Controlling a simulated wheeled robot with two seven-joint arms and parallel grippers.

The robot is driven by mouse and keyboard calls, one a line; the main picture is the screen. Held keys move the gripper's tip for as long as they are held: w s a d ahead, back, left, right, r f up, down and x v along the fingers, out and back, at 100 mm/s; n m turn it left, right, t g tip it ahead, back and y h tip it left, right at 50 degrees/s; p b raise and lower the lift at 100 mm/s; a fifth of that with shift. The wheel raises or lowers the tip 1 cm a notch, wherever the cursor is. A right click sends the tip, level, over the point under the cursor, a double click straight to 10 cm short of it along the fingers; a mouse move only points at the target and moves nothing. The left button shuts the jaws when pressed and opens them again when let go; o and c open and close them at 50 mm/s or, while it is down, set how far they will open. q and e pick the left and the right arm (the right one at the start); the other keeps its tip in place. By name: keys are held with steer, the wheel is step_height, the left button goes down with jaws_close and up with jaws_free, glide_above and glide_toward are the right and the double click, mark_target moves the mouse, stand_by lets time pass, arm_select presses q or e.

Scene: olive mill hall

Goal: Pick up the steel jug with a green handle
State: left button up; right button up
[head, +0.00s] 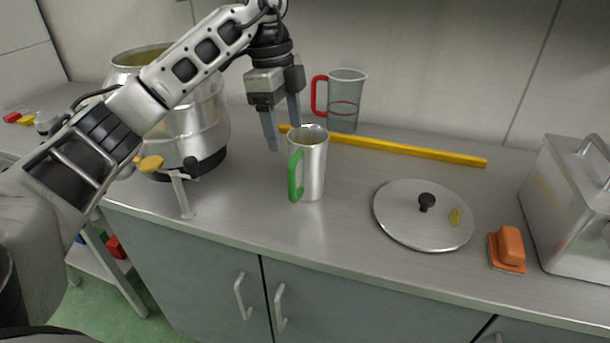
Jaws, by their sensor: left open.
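The steel jug (314,167) stands upright on the steel counter, with its green handle (295,176) facing left in the head view. My left gripper (284,138) points down, open and empty, just above and behind the jug's left side. Its left finger is left of the jug, and its other finger ends near the jug's rim. I cannot tell whether that finger touches the rim. My right gripper is not in view.
A clear jug with a red handle (346,98) stands behind, near a yellow bar (405,149). A steel drum (203,118) with a tap stands left. A round lid (400,221), an orange block (510,246) and a steel box (573,215) are right. The counter before the jug is clear.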

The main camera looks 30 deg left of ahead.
mark_target(303, 172)
arm_select(q)
steer(key=f, duration=0.3)
steer(key=d+f, duration=0.1)
steer(key=f, duration=0.2)
steer(key=f+p, duration=0.1)
steer(key=f, duration=0.2)
steer(key=shift+w+d+f, duration=0.2)
steer(key=shift+d+f, duration=0.05)
steer(key=shift+d, duration=0.05)
steer(key=shift+r, duration=0.1)
steer(key=c, duration=1.4)
steer(key=shift+o, duration=0.2)
steer(key=shift+r, duration=0.15)
